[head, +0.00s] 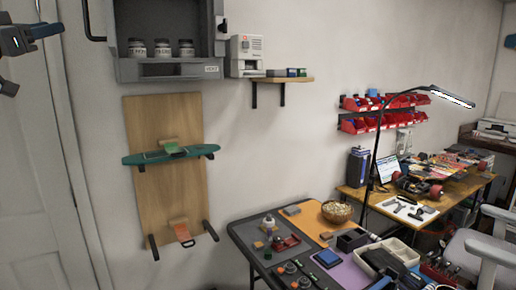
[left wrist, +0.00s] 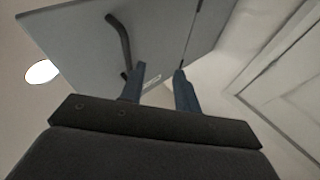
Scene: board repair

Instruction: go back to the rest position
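My left gripper (head: 36,45) is at the upper left of the head view, raised in front of the white door and wall. In the left wrist view its two blue fingers (left wrist: 160,78) stand apart with nothing held between them. At the right edge of the head view, a small dark and blue piece looks like the tip of my right gripper (head: 511,41). Most of it is out of frame, so its opening is hidden.
An open grey cabinet (head: 128,68) with several jars hangs on the wall. A wooden rack board (head: 150,110) holds a green skateboard deck (head: 135,159). A cluttered workbench (head: 243,236), lamp (head: 455,97) and chair (head: 468,245) stand to the right. The left wrist view shows a grey panel with a dark handle (left wrist: 122,42).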

